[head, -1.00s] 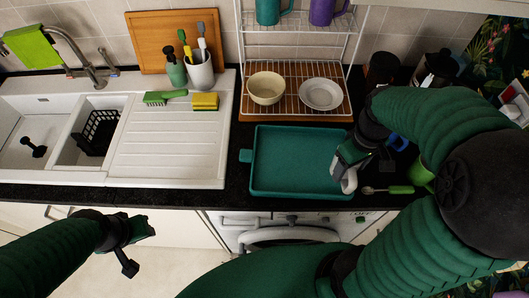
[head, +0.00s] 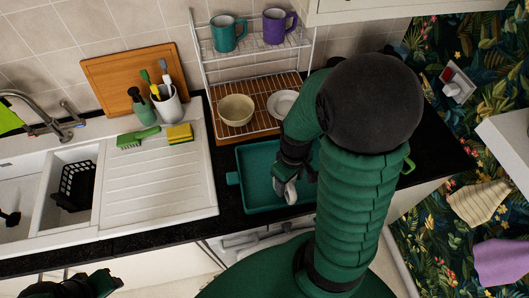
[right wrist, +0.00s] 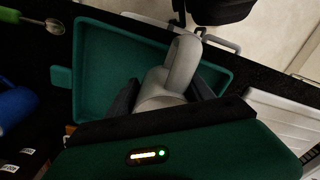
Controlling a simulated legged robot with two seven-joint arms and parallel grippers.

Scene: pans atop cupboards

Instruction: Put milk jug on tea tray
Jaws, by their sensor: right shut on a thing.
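The milk jug (head: 288,191) is pale grey and is held in my right gripper (head: 293,178). It also shows in the right wrist view, with its looped handle (right wrist: 184,62) standing out between the dark fingers. The tea tray (head: 254,186) is a teal rectangular tray on the black worktop. It fills much of the left of the right wrist view (right wrist: 103,65). My left gripper (head: 98,284) is at the bottom left edge, partly cut off, away from the tray.
A wire rack with a cream bowl (head: 236,109), a white bowl (head: 283,104), a teal mug (head: 227,34) and a purple mug (head: 278,26) stands behind the tray. The white sink drainer (head: 155,185) is to the left, with a sponge (head: 180,133) and brush (head: 138,137). My right arm hides the worktop's right part.

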